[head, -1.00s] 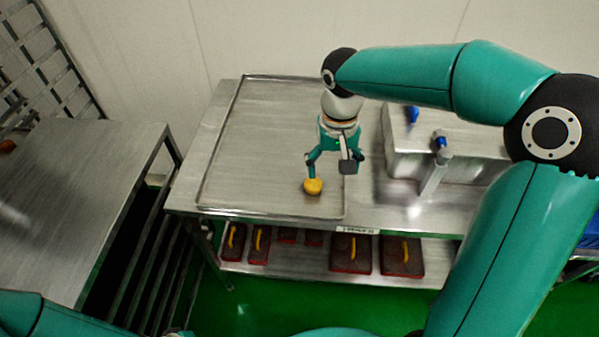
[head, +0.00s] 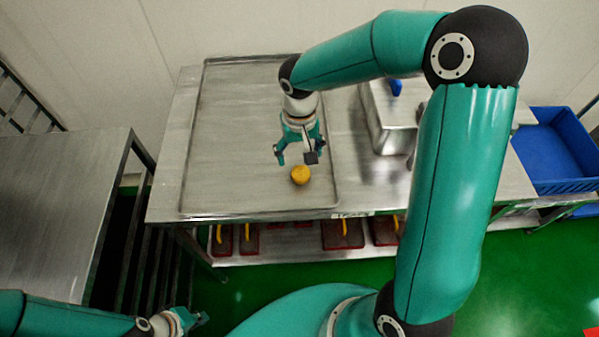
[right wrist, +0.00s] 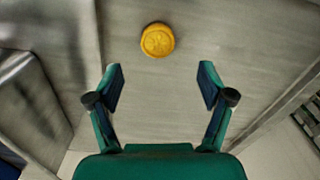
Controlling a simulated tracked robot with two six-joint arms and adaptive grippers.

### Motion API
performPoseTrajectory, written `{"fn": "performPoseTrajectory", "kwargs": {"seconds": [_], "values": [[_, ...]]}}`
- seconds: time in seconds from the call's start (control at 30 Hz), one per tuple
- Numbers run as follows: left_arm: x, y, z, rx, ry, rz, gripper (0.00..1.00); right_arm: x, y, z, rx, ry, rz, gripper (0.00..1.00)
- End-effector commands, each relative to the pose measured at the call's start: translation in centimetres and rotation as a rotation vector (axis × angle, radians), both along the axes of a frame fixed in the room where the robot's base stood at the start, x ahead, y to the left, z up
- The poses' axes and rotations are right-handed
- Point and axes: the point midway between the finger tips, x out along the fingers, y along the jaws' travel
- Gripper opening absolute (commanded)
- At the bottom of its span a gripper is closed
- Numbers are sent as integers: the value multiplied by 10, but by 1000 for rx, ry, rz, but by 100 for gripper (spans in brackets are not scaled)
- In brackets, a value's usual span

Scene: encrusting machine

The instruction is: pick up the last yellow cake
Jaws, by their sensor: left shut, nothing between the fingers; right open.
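A round yellow cake (head: 300,175) lies on the metal tray (head: 230,195) near its front right part. It also shows in the right wrist view (right wrist: 157,40), with a pattern on its top. My right gripper (head: 297,158) is open and empty, just behind and above the cake in the head view. In the right wrist view its two fingers (right wrist: 160,85) are spread wide, and the cake lies beyond the fingertips, apart from them. My left gripper (head: 200,318) is shut and empty at the bottom left, low over the floor, far from the tray.
A steel box (head: 390,125) with a blue knob stands right of the tray. Red items with yellow handles (head: 344,232) lie on the shelf below. A blue crate (head: 555,150) is at the right. Another metal table (head: 60,200) stands at the left. The rest of the tray looks bare.

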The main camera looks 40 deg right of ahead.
Motion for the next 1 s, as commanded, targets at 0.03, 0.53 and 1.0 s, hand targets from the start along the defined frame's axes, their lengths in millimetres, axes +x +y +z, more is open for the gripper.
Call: {"fn": "performPoseTrajectory", "kwargs": {"seconds": [0.03,0.53,1.0], "values": [[0,0,1,0,0,0,0,0,0,-8,-1,4,1,80],[0,0,14,0,0,0,0,0,-3,-55,2,5,3,80],[0,0,13,0,0,0,0,1,-2,-77,1,-1,3,74]]}}
